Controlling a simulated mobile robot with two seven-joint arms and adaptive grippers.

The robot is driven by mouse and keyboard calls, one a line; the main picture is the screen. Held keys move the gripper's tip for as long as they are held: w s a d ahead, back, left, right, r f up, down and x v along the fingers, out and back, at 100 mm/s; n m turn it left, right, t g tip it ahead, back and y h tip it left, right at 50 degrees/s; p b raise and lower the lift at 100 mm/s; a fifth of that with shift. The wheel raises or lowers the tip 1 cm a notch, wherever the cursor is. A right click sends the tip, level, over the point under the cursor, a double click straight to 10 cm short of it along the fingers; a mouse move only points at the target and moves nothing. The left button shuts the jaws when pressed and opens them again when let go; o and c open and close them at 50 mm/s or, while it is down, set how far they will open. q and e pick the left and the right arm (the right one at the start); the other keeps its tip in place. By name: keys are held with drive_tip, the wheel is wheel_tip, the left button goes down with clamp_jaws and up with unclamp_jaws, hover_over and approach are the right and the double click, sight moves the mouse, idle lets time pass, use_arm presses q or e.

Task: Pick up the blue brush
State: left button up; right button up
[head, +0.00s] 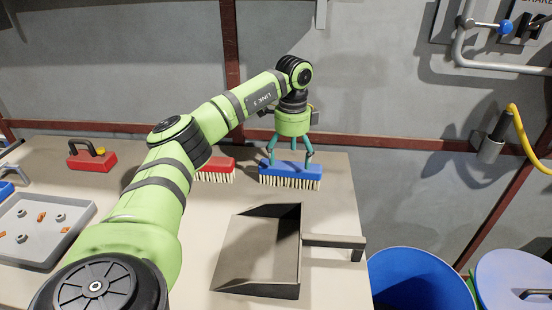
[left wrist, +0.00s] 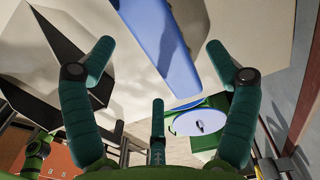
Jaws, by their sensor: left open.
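The blue brush (head: 290,170), a blue block with pale bristles underneath, stands bristles down near the back of the table. My left gripper (head: 290,157) is directly over it, pointing down, with its fingers open and spread along the block. The fingertips are at about the height of the brush's top; I cannot tell whether they touch it. In the left wrist view, the blue block (left wrist: 160,42) runs between the open teal fingers, with clear gaps to both sides. My right gripper is in neither view.
A red brush (head: 217,166) stands left of the blue one, partly behind my arm. A dustpan (head: 262,290) lies in front. A blue bin (head: 425,300) stands beyond the table's right edge.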

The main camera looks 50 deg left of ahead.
sight(289, 176)
use_arm(q)
wheel_tip(289, 176, down, 3)
drive_tip(key=shift+s+d+r, duration=0.15)
drive_tip(key=shift+r, duration=0.05)
wheel_tip(289, 176, down, 4)
drive_tip(key=shift+r+p, duration=0.2)
drive_tip(key=shift+p, duration=0.15)
drive_tip(key=shift+f, duration=0.35)
drive_tip(key=c, duration=1.4)
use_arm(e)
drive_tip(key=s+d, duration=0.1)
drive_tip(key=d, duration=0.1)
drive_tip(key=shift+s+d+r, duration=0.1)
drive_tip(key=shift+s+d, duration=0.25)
